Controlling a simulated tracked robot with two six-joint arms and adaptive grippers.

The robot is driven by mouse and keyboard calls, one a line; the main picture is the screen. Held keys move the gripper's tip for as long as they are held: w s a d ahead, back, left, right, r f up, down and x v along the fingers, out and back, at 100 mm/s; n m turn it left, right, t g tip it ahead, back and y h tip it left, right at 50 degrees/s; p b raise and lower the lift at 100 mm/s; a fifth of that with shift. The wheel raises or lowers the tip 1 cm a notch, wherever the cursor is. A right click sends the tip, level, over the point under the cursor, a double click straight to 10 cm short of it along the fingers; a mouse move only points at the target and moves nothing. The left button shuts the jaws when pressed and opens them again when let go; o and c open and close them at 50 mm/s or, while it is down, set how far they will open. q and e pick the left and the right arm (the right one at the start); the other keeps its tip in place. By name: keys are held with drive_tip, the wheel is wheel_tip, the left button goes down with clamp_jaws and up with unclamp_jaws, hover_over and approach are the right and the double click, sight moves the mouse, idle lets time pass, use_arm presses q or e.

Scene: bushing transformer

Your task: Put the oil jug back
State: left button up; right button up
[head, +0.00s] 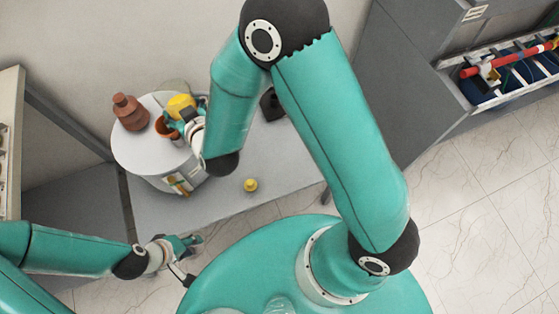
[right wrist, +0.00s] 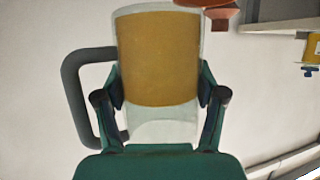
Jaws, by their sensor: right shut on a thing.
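The oil jug (head: 181,105) shows as a small yellow shape above the drum-shaped transformer's white top. In the right wrist view the jug (right wrist: 158,60) is clear, with amber oil in much of it and a grey handle (right wrist: 78,95) at the left. My right gripper (right wrist: 160,103) is shut on its body, a finger on either side; in the head view my arm partly hides it. An orange-brown cup-like opening (head: 161,128) is beside the jug on the transformer (head: 139,160). My left gripper (head: 187,243) is low, in front of the table, apart from the jug; its finger gap is unclear.
A brown bushing (head: 129,112) stands on the transformer's left side. A small yellow cap-like piece (head: 250,185) lies on the grey table (head: 222,203), whose front is otherwise mostly clear. A dark object (head: 271,104) is behind my right arm. A grey cabinet (head: 405,70) stands at the right.

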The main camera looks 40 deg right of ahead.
drive_tip(key=w+d+f+n+y+b, duration=0.25)
drive_tip(key=d+b, duration=0.35)
drive_tip(key=b, duration=0.3)
drive_tip(key=s+d+f+n+g+y+b, duration=0.3)
drive_tip(key=s+d+f+n+y+b, duration=0.25)
drive_tip(key=s+d+f+b, duration=0.75)
drive_tip(key=shift+w+d+f+b, duration=0.15)
drive_tip(key=shift+f+b, duration=1)
drive_tip(key=shift+f, duration=2.2)
drive_tip(key=shift+w+d+f+b, duration=0.1)
drive_tip(key=shift+d+f+b, duration=0.2)
drive_tip(key=shift+f+b, duration=1.95)
drive_tip(key=shift+w+d+f+b, duration=0.1)
drive_tip(key=shift+d+f, duration=0.1)
drive_tip(key=shift+f, duration=4.25)
drive_tip(key=shift+s+f, duration=0.1)
drive_tip(key=o, duration=1.1)
drive_tip(key=shift+f, duration=0.1)
drive_tip(key=shift+c, duration=0.2)
drive_tip(key=o, duration=0.5)
drive_tip(key=shift+c, duration=0.2)
